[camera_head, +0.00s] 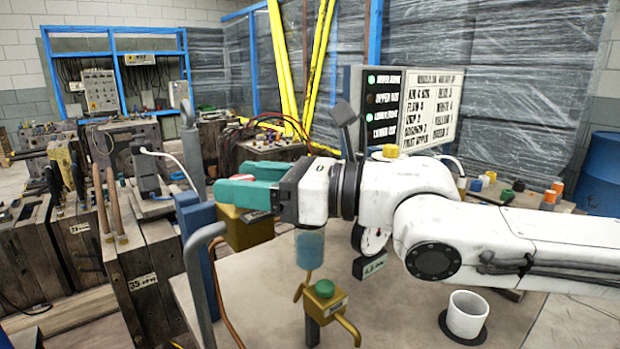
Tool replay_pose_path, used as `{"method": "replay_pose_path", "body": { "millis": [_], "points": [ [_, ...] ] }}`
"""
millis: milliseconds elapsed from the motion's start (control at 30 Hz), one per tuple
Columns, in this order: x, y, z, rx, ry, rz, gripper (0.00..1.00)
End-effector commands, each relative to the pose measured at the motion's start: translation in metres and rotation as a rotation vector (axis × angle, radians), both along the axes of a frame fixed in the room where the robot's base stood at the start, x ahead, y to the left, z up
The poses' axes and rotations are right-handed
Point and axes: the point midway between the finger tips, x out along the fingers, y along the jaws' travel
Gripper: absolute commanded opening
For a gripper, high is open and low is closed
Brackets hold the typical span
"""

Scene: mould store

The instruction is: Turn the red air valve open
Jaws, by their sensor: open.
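I cannot make out a red air valve in this view; the arm and gripper cover part of the bench. A brass-coloured block (247,234) shows just below and partly behind the fingers, beside a blue upright (199,250). Below my wrist stands a brass fitting with a green button (324,288) and a curved spout. A clear cup with blue contents (310,250) is above it. A round dial gauge is partly hidden behind my arm.
A white cup (466,314) stands on a dark disc at the front right of the bench (265,300). Grey bent pipes (197,290) rise at the left edge. A lit sign board (412,108) and small coloured-capped containers stand behind. Mould blocks crowd the left.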

Motion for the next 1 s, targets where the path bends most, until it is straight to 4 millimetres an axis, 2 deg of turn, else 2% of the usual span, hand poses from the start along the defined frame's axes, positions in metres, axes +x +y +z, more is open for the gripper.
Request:
{"method": "replay_pose_path", "body": {
  "millis": [33,367,600,800,1000],
  "points": [
    [-0.001,-0.005,0.004,-0.007,-0.001,-0.004,0.6],
    [-0.009,-0.04,-0.001,-0.001,0.006,-0.009,0.6],
    [-0.021,-0.077,-0.002,-0.002,0.007,-0.009,0.6],
    [-0.026,-0.089,-0.002,0.0,0.009,-0.005,0.6],
    [-0.027,-0.091,-0.002,-0.001,0.008,-0.004,0.6]
  ]
}}
